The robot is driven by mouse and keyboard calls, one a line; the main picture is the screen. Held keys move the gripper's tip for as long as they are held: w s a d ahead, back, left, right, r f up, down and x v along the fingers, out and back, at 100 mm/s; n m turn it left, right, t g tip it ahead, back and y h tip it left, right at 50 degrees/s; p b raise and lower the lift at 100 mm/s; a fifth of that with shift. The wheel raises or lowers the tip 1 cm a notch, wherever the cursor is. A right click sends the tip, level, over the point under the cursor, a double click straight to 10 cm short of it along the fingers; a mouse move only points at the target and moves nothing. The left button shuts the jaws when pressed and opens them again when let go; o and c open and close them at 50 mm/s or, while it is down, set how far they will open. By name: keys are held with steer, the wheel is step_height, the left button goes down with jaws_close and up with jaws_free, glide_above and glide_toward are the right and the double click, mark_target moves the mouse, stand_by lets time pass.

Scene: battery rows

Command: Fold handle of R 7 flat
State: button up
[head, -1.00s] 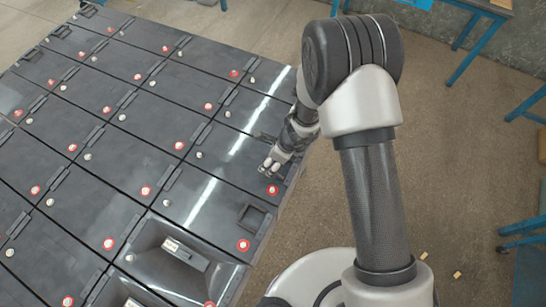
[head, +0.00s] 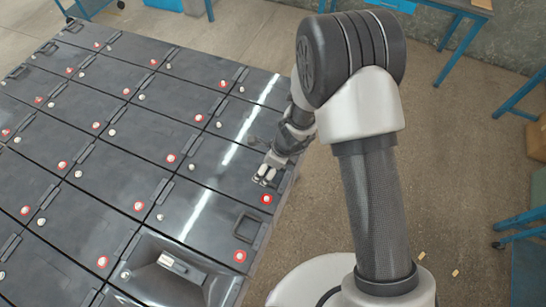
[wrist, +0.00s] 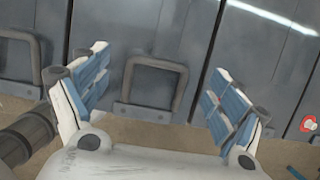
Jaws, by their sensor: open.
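The dark battery modules (head: 150,133) stand in rows under flat grey lids. No label for R 7 is readable. In the wrist view a U-shaped grey handle (wrist: 178,92) shows between the spread fingers of my gripper (wrist: 157,105), near the modules' edge. Whether it stands up or lies flat is hard to tell. My gripper is open and empty, with blue finger pads, and no contact with the handle shows. In the head view my gripper (head: 265,176) is over the right edge of the block, just above a red cap (head: 266,199); its fingertips are small there.
Another U-shaped handle (wrist: 38,68) is left of the fingers in the wrist view. A recessed handle (head: 247,228) and an open-topped module (head: 190,268) lie nearer in the head view. Bare floor (head: 460,170) is right of the block; blue-framed benches stand beyond.

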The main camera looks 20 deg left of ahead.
steer(key=v, duration=0.9)
steer(key=shift+r, duration=0.15)
steer(key=s+d+r+n+t+b, duration=0.2)
steer(key=d+r+n+b, duration=0.7)
steer(key=d+r, duration=0.1)
steer(key=s+d+n+t+h+b, duration=0.1)
steer(key=s+d+n+b, duration=0.3)
steer(key=d, duration=0.4)
steer(key=s+d+n+t+h+b, duration=0.1)
steer(key=s+d+n+h+b, duration=0.1)
steer(key=s+d+n+b, duration=0.3)
steer(key=s+d, duration=0.4)
steer(key=shift+n+h, duration=0.3)
steer(key=shift+n, duration=0.1)
